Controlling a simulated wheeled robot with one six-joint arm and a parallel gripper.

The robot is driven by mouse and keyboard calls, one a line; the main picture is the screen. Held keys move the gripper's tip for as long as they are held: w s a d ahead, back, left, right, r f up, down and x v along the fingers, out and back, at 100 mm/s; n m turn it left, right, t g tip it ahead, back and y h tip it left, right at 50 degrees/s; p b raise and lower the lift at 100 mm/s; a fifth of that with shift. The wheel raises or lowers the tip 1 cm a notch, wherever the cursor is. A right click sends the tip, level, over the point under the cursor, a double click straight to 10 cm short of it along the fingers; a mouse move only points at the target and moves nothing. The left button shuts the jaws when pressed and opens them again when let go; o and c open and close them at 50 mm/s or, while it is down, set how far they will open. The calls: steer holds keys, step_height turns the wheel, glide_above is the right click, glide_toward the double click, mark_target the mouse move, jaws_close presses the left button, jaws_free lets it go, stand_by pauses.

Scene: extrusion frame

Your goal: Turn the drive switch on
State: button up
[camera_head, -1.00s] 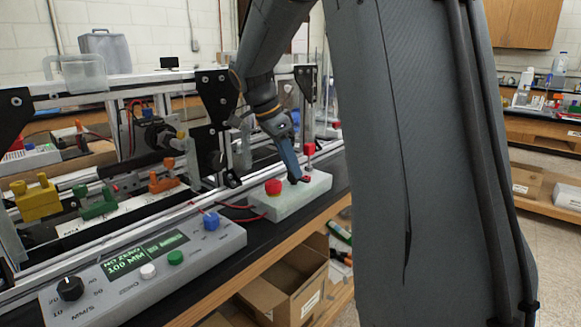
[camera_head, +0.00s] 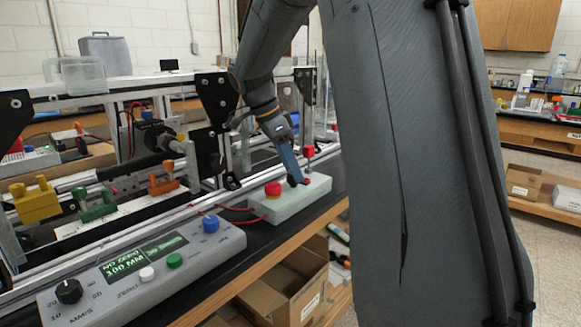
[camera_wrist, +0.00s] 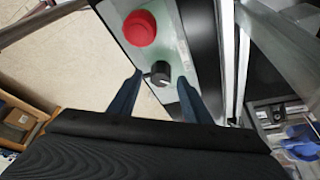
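In the wrist view a black knob (camera_wrist: 160,72), which I take for the drive switch, stands on a pale box (camera_wrist: 176,28) beside a red mushroom button (camera_wrist: 140,28). My gripper (camera_wrist: 160,77) is open, with one blue finger on each side of the knob and a small gap on both sides. In the head view the pale box (camera_head: 292,205) and its red button (camera_head: 273,188) lie on the black bench edge. My gripper (camera_head: 299,180) points down at the box's right part and hides the knob there.
A grey control panel (camera_head: 205,252) with a green display, black dial and coloured buttons lies left of the box. Behind it runs an aluminium frame (camera_head: 150,84) with yellow, green and orange clamps. A red-topped post (camera_head: 309,152) stands close behind my gripper. Cardboard boxes (camera_head: 290,290) sit below.

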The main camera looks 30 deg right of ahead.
steer(key=shift+r, duration=0.1)
steer(key=v, duration=0.7)
steer(key=shift+r, duration=0.35)
steer(key=shift+a, duration=0.15)
